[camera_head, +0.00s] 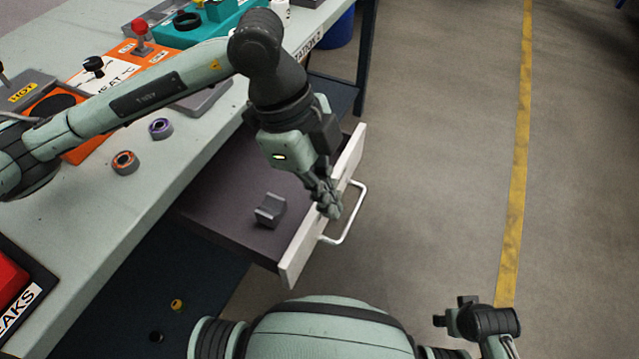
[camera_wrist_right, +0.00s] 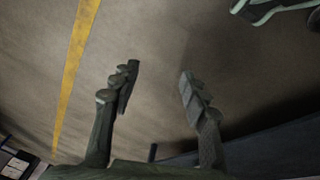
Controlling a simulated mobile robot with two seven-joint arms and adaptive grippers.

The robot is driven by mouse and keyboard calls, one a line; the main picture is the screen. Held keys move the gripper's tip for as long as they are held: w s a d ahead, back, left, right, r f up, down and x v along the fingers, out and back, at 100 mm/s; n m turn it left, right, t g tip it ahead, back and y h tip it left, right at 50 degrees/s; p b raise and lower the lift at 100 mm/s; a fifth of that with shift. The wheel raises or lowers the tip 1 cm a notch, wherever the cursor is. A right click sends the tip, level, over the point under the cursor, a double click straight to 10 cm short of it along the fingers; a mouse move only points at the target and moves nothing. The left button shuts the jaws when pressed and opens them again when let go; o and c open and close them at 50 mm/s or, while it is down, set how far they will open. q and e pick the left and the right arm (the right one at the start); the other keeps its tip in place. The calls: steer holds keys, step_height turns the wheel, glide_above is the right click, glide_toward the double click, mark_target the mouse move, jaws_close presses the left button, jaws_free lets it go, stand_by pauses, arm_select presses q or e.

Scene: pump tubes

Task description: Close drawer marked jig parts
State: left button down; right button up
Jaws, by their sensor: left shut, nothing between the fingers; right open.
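An open drawer (camera_head: 215,205) sticks out from under the workbench in the head view. It has a pale front panel (camera_head: 292,262) and a white bar handle (camera_head: 350,215). Its label does not show from here. A grey jig block (camera_head: 270,210) lies inside it. My left gripper (camera_head: 328,205) is shut and empty, pointing down at the drawer's front panel by the handle. I cannot tell whether it touches the panel. My right gripper is at the lower right of the head view (camera_head: 455,315). In the right wrist view (camera_wrist_right: 155,85) its fingers are apart with bare floor beyond.
The workbench top (camera_head: 85,225) holds an orange ring (camera_head: 125,162), a purple ring (camera_head: 160,128), a teal fixture (camera_head: 190,35) and a red bin (camera_head: 10,285). A blue bench leg (camera_head: 366,55) stands behind the drawer. The floor (camera_head: 430,150) to the right is clear, with a yellow line (camera_head: 518,150).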

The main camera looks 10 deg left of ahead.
mark_target(314, 217)
arm_select(q)
steer(key=shift+w+a+f+p, duration=0.1)
steer(key=shift+a+f, duration=0.2)
steer(key=shift+f, duration=0.75)
steer(key=shift+w+a+f+p, duration=0.15)
steer(key=shift+a+f, duration=0.2)
steer(key=shift+f, duration=0.75)
steer(key=shift+w+a+f+p, duration=0.1)
steer(key=shift+a+f, duration=0.2)
steer(key=shift+f, duration=0.75)
arm_select(e)
steer(key=shift+s+f, duration=0.15)
steer(key=shift+f, duration=0.55)
arm_select(q)
steer(key=shift+a, duration=0.2)
steer(key=w+a, duration=0.1)
steer(key=a, duration=0.2)
steer(key=w+a, duration=0.1)
steer(key=a, duration=0.3)
steer(key=w+a, duration=0.1)
steer(key=a, duration=0.3)
steer(key=shift+w+b, duration=0.3)
steer(key=shift+b, duration=0.1)
steer(key=shift+w+a, duration=0.15)
steer(key=shift+a, duration=0.2)
arm_select(e)
steer(key=shift+r, duration=0.9)
steer(key=shift+d, duration=0.1)
